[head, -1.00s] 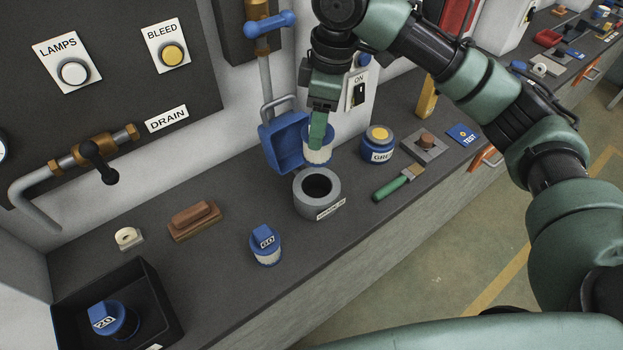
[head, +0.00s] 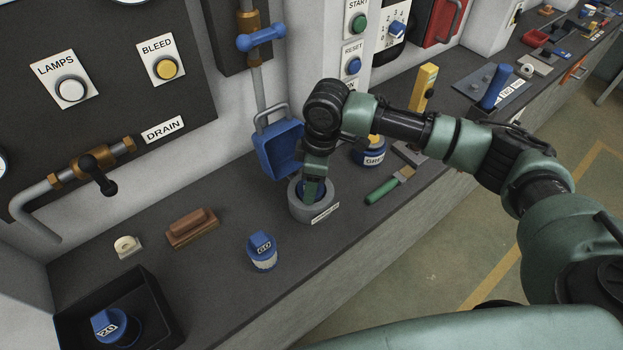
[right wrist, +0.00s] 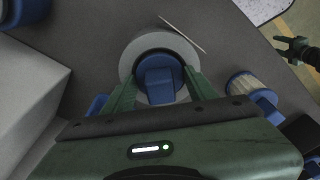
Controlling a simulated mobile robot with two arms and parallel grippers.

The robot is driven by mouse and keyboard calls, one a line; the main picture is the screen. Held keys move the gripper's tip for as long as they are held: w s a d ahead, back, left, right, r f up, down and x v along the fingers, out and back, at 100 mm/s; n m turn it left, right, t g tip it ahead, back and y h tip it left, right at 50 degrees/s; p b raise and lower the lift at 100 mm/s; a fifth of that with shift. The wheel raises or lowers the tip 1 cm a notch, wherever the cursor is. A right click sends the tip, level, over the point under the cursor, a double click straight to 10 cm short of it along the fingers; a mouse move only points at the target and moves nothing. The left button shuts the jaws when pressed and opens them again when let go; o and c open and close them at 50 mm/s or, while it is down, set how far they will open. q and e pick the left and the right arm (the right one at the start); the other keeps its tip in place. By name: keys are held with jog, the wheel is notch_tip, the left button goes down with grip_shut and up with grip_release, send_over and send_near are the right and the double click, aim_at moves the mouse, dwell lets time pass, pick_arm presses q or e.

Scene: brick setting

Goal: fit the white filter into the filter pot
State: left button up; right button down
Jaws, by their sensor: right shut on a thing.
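The filter pot (head: 313,211) is a grey ring-shaped pot standing on the dark bench; it also shows in the right wrist view (right wrist: 187,49). The filter (right wrist: 155,64) has a blue cap with a raised grip and sits inside the pot's opening. Its white body is hidden by the pot. My right gripper (head: 312,188) is low over the pot, its green fingers on both sides of the cap's grip, shut on it. What seems to be my left gripper (right wrist: 287,46) is far off at the right wrist view's upper right, fingers apart and empty.
A second blue-capped white filter (head: 262,252) stands left of the pot. A black tray (head: 165,310) at lower left holds another blue-capped piece (head: 112,326).

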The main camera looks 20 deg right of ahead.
jog(key=shift+f, duration=0.15)
jog(key=shift+s+f, duration=0.1)
jog(key=shift+s+f, duration=0.3)
jog(key=shift+f, duration=0.1)
jog(key=shift+c, duration=2.3)
grip_release()
jog(key=shift+w+f, duration=0.1)
jog(key=shift+r, duration=0.2)
notch_tip(320, 180, up, 13)
jog(key=d+b, duration=0.1)
jog(key=b, duration=0.1)
jog(key=shift+d, duration=0.15)
